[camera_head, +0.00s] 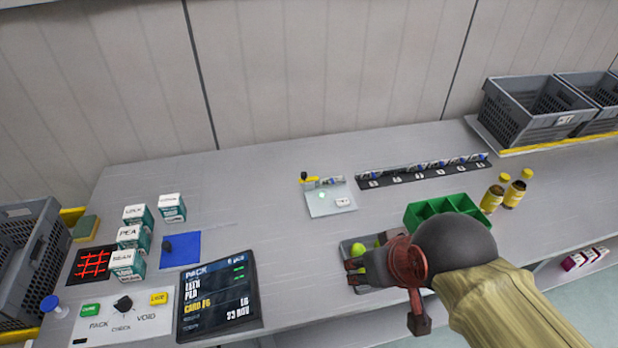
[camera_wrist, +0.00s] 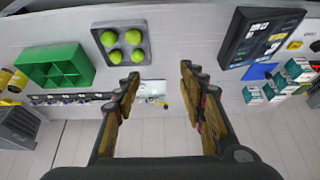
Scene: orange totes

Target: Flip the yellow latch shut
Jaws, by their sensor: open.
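The yellow latch (camera_head: 309,181) is small and sits at the back edge of a pale plate (camera_head: 328,204) in the middle of the table, with a black knob by its left end. Its exact angle is too small to tell. In the wrist view the yellow latch (camera_wrist: 163,104) shows beyond the fingertips, beside the pale plate (camera_wrist: 152,88). My gripper (camera_head: 353,266) is in front of the plate, over a small tray, apart from the latch. In the wrist view my gripper (camera_wrist: 160,75) has its fingers spread with nothing between them.
A grey tray (camera_wrist: 96,28) holds several green balls. A green divided box (camera_head: 412,213) and yellow bottles (camera_head: 503,190) stand to the right. A dark strip (camera_head: 372,182) with several small items lies behind. A screen (camera_head: 218,296), white-green boxes (camera_head: 134,237) and a blue mat (camera_head: 181,250) are left.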

